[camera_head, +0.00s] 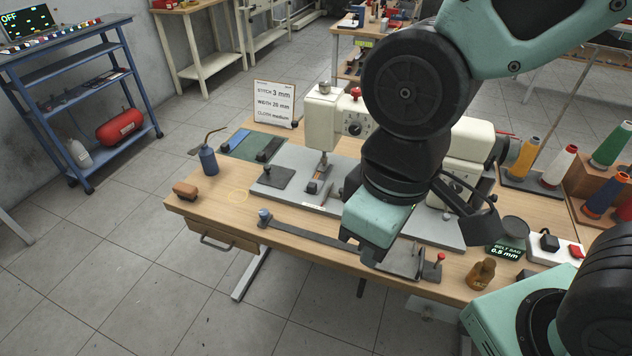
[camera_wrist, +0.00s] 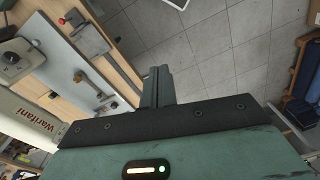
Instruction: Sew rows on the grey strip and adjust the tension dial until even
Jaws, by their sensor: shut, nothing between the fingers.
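My gripper (camera_head: 368,252) is shut and empty in front of the sewing machine, near the table's front edge. Its closed fingers also show in the wrist view (camera_wrist: 158,80), with floor behind them. The cream sewing machine (camera_head: 326,112) has a dark round dial (camera_head: 354,129) on its front; a dial also shows in the wrist view (camera_wrist: 12,57). My gripper is apart from the dial. A long dark grey strip (camera_head: 300,231) lies along the front of the table (camera_head: 222,208), partly hidden by my gripper. I cannot tell whether it is the task's strip.
A sign (camera_head: 274,104) reads stitch 3 mm, width 20 mm, cloth medium. A blue bottle (camera_head: 208,161) and brown block (camera_head: 185,189) stand left. A small display (camera_head: 506,251) reads belt sag 0.5 mm. Thread cones (camera_head: 558,166) and a brown bottle (camera_head: 481,274) stand right.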

